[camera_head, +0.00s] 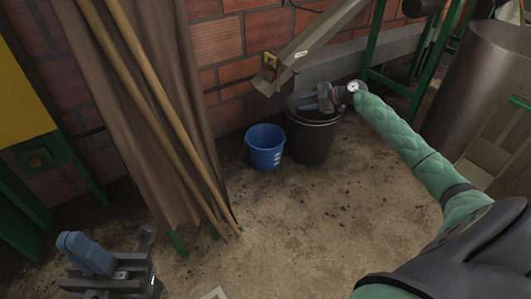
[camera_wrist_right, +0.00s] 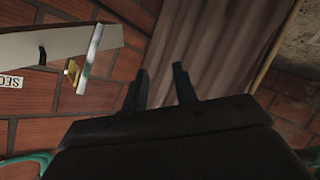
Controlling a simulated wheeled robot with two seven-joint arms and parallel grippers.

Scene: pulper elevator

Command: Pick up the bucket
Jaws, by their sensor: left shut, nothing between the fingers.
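A blue bucket (camera_head: 265,148) stands upright on the floor by the brick wall in the head view. A larger black bucket (camera_head: 313,143) stands just right of it. My right gripper (camera_head: 298,100) appears over the black bucket's mouth and hides part of its rim; I cannot tell how high above it. In the right wrist view its two fingers (camera_wrist_right: 160,88) are apart with nothing seen between them. Neither bucket shows in that view. My left gripper (camera_head: 82,250) is at the bottom left of the head view, shut and empty, far from both buckets.
A sloping metal chute (camera_head: 312,45) ends above the buckets; it also shows in the wrist view (camera_wrist_right: 60,45). A brown cloth (camera_head: 150,110) with wooden poles (camera_head: 165,125) stands left of the buckets. A metal drum (camera_head: 490,80) stands at right. Floor in front is clear.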

